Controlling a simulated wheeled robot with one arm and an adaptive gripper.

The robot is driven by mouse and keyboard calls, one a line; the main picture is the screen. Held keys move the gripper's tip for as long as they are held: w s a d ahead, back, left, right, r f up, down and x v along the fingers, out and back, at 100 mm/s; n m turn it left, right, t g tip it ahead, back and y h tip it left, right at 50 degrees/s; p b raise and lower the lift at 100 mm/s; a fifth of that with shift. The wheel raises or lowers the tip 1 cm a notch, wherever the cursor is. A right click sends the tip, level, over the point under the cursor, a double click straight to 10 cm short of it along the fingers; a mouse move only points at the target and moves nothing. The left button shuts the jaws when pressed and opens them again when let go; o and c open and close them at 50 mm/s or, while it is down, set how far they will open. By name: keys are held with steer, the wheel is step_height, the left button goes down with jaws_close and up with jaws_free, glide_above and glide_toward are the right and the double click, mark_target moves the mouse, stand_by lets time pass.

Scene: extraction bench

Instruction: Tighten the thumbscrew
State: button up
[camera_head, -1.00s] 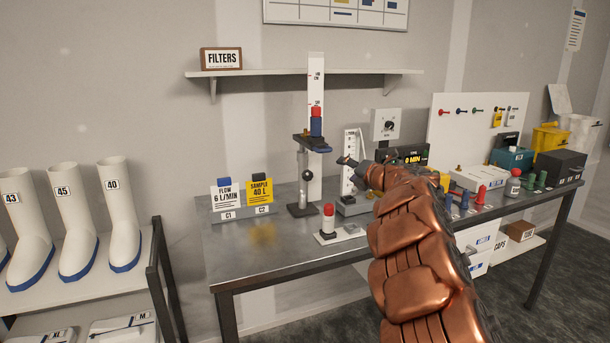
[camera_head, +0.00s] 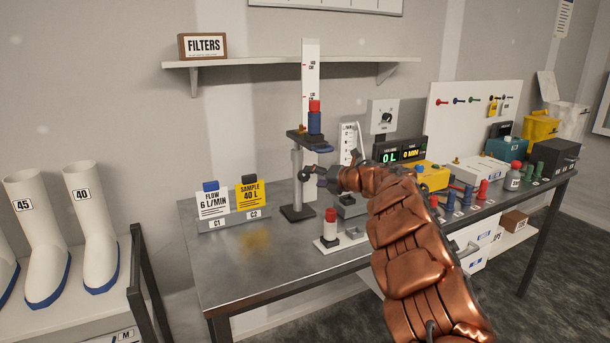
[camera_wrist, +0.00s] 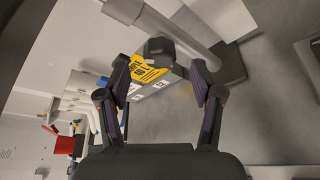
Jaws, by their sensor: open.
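The thumbscrew is a black knob (camera_wrist: 160,48) on the side of a grey metal post (camera_wrist: 190,35), seen in the wrist view. In the head view the post (camera_head: 297,165) rises from a dark base, and my gripper mostly hides the knob. A clamp platform (camera_head: 305,140) sits at the post's top, carrying a blue and red cartridge (camera_head: 314,118). My gripper (camera_head: 308,174) is open beside the post, and in the wrist view its fingers (camera_wrist: 160,72) are apart with the knob in line between their tips. I cannot tell whether they touch it.
A white scale (camera_head: 311,75) stands behind the post. Yellow and white C1/C2 cards (camera_head: 231,203) stand to the left. A red-capped vial (camera_head: 330,224) stands on a small base in front. The bench's left front (camera_head: 240,270) is clear.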

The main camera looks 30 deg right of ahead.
mark_target(307, 177)
steer(key=shift+p+x, duration=0.95)
steer(key=shift+x, duration=1.65)
steer(key=shift+c, duration=0.3)
steer(key=c, duration=1.1)
steer(key=shift+f+m+t+y+b, duration=0.1)
steer(key=shift+m+t+y+b, duration=0.35)
steer(key=shift+m, duration=0.65)
steer(key=shift+m+t+y, duration=0.35)
steer(key=shift+m+t, duration=0.1)
steer(key=shift+m, duration=0.85)
